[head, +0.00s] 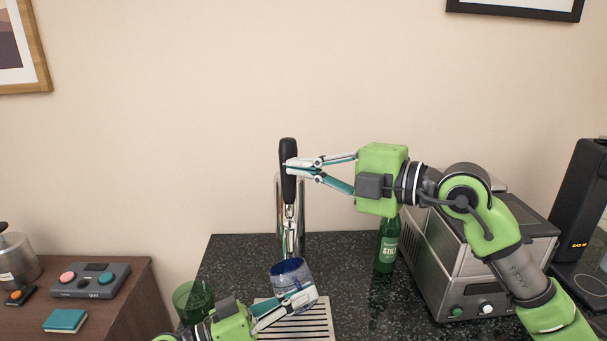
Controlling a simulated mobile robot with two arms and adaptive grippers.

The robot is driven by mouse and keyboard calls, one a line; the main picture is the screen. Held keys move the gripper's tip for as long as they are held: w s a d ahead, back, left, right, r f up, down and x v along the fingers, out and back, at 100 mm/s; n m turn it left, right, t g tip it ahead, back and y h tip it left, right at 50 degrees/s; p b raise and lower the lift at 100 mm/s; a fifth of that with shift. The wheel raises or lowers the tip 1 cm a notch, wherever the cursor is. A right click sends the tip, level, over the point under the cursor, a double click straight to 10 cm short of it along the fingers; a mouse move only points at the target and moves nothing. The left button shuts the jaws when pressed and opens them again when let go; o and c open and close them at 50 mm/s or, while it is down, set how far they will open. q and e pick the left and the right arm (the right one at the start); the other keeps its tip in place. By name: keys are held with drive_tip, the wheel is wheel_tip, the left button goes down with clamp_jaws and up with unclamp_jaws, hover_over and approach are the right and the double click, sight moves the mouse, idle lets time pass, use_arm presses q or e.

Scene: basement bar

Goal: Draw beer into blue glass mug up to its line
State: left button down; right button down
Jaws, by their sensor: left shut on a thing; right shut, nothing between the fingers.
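The blue glass mug (287,268) is just below and in front of the beer tap (290,225), over the slatted drip tray (316,325), and looks tilted. My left gripper (305,296) is shut on the mug and holds it from below left. The mug's line and any beer in it cannot be made out. The tap's black handle (288,150) stands about upright. My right gripper (290,168) is shut with nothing between its fingers; its tips are at the handle's right side, apparently touching it.
A green glass (190,297) stands left of my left gripper. A green bottle (387,250) and a metal machine (440,270) are on the right of the dark counter (228,258). A brown cabinet (130,300) with small devices is at left.

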drive_tip(key=shift+w+r+m+g+h, duration=0.1)
drive_tip(key=shift+w+m+g+h, duration=0.3)
drive_tip(key=shift+w+m, duration=0.5)
drive_tip(key=shift+w+m+g+h, duration=0.3)
drive_tip(key=shift+w+m+g, duration=0.25)
drive_tip(key=shift+w, duration=0.6)
use_arm(q)
drive_tip(key=shift+r, duration=0.1)
drive_tip(key=shift+w, duration=0.1)
use_arm(e)
drive_tip(key=s, duration=0.1)
drive_tip(key=s+r, duration=0.1)
drive_tip(key=s+d+r, duration=0.1)
drive_tip(key=shift+s, duration=0.25)
drive_tip(key=v, duration=0.9)
drive_tip(key=shift+s+d, duration=0.3)
